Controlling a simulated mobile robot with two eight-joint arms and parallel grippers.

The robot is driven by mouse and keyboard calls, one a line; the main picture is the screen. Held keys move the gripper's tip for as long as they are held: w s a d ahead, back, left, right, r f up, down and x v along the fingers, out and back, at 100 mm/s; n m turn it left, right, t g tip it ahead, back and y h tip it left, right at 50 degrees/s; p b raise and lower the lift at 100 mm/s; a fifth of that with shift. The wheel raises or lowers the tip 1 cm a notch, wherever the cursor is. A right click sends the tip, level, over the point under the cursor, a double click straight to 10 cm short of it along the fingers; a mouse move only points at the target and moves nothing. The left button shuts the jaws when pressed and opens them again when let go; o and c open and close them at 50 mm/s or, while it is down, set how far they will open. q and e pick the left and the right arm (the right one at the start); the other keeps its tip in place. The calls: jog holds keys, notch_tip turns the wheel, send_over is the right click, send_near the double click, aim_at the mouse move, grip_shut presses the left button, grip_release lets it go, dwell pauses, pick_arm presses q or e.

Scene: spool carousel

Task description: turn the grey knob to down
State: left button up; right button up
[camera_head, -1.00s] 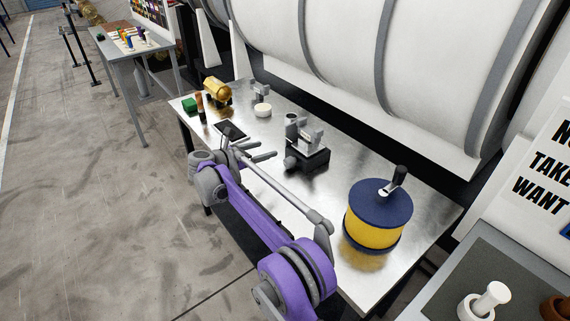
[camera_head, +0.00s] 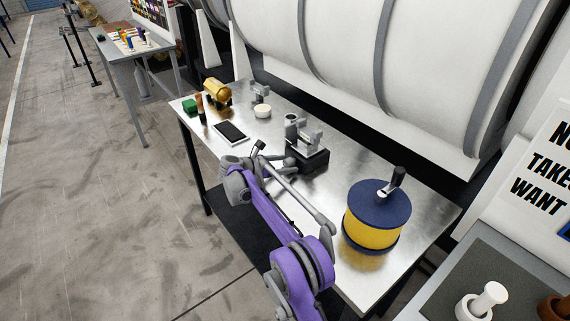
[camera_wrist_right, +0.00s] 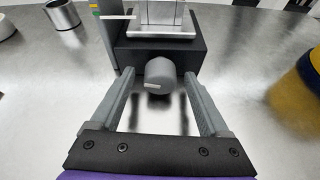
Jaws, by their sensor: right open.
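The grey knob (camera_wrist_right: 160,74) sticks out from the front of a black box (camera_wrist_right: 195,50), seen in the right wrist view. It is round, with a short pale mark on its lower part, left of centre. My right gripper (camera_wrist_right: 159,78) is open, its two fingers on either side of the knob with a gap at each side. In the head view the black box (camera_head: 311,161) stands on the metal table, and my right gripper (camera_head: 283,164) is at its front face. The knob is mostly hidden there by the fingers. My left gripper is not in view.
A blue and yellow spool (camera_head: 374,228) with a crank stands at the right of the metal table (camera_head: 335,190). A large white tank rises behind.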

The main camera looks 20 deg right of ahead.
grip_shut()
jog(key=n+p, duration=0.1)
jog(key=n+g+p, duration=0.1)
jog(key=n+g+h+p, duration=0.1)
jog(key=shift+w+r+p, duration=0.25)
jog(key=shift+w+p, duration=0.05)
jog(key=shift+f+n, duration=0.1)
jog(key=shift+n, duration=0.2)
jog(key=shift+s+f, duration=0.1)
jog(key=shift+f, duration=0.05)
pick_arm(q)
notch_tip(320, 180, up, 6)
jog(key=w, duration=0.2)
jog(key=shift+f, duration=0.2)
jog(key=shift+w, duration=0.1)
pick_arm(e)
grip_release()
